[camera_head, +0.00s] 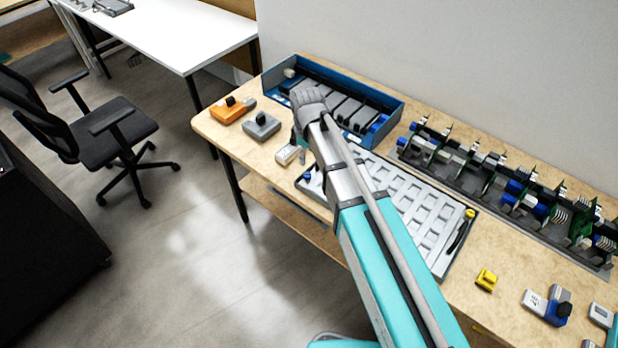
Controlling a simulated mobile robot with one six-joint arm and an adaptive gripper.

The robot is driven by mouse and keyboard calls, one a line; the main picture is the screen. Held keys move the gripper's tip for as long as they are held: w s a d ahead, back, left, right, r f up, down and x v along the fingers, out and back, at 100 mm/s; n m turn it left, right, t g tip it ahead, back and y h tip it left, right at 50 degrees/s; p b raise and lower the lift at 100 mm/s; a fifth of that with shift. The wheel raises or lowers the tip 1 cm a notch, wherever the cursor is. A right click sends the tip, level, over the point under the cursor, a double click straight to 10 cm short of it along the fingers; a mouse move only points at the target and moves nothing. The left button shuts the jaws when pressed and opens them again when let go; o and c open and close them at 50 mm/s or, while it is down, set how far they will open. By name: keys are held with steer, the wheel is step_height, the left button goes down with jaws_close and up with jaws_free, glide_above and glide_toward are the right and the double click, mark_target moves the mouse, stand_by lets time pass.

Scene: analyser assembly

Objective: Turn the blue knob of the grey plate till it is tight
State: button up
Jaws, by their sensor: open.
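The grey plate (436,258), with rows of shallow recesses, lies on the wooden table. My arm crosses over its left part and hides some of it. The blue knob (307,176) shows as a small spot at the plate's left front corner. A yellow knob (470,213) sits at the plate's right corner. My gripper (301,156) points down near the plate's left end, close to the blue knob in the picture. It is open and mostly hidden behind my wrist. I cannot make out its fingertips clearly or tell whether they touch anything.
A blue tray (393,104) with grey modules stands behind. An orange block (228,110), a grey block (262,126) and a white block (288,155) lie left of the plate. A rack of green boards (500,185) runs along the wall. A yellow block (486,280) lies front right.

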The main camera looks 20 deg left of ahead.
mark_target(308, 175)
steer(key=shift+f+b, duration=4.4)
steer(key=shift+f, duration=0.25)
steer(key=shift+c, duration=0.3)
steer(key=shift+d, duration=0.1)
jaws_close()
